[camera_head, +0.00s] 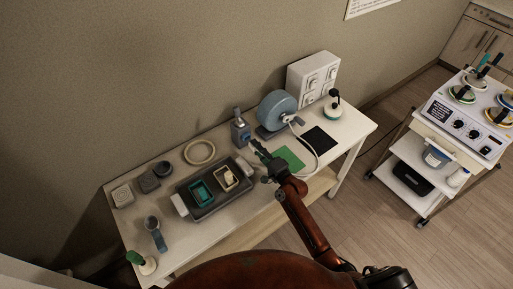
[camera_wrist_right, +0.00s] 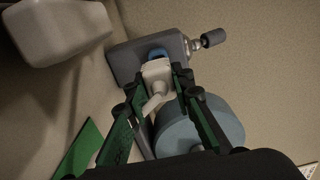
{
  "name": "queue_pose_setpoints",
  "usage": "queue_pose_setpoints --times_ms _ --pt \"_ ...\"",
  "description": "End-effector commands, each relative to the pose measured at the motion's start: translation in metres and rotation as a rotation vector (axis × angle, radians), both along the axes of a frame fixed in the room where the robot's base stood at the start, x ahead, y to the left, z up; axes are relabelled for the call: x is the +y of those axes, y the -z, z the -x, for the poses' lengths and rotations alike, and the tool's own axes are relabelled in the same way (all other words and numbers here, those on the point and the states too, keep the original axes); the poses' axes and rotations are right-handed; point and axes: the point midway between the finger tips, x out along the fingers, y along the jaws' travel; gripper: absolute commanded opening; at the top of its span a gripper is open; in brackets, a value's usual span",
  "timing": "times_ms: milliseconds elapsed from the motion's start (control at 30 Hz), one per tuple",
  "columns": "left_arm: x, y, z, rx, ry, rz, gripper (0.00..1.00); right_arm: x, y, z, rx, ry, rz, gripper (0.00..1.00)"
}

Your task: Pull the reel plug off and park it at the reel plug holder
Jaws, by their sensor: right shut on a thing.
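The blue-grey reel (camera_head: 277,108) stands near the back of the table, and its white cable (camera_head: 312,150) loops down to the right. My right gripper (camera_head: 257,148) is over the table just in front of a grey block with a knob (camera_head: 240,131). In the right wrist view, my right gripper (camera_wrist_right: 165,80) is shut on the white plug (camera_wrist_right: 156,72). The plug is right against a blue part (camera_wrist_right: 157,53) on the grey block (camera_wrist_right: 135,58); I cannot tell whether it is seated there. The reel (camera_wrist_right: 205,125) is beside it. My left gripper is not in view.
A grey tray (camera_head: 207,209) with small green and beige containers stands left of my gripper. A green mat (camera_head: 289,158) and a black mat (camera_head: 320,138) lie to the right. A white panel box (camera_head: 313,74) stands behind. A trolley (camera_head: 412,165) is at the far right.

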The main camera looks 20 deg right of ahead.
Motion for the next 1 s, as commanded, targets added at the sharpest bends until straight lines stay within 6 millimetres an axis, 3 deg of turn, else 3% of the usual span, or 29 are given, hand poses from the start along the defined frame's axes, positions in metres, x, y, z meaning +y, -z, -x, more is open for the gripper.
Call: queue_pose_setpoints --times_ms 1000 --pt "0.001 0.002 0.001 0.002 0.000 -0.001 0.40 0.008 0.000 -0.021 0.000 0.000 0.000 0.00"
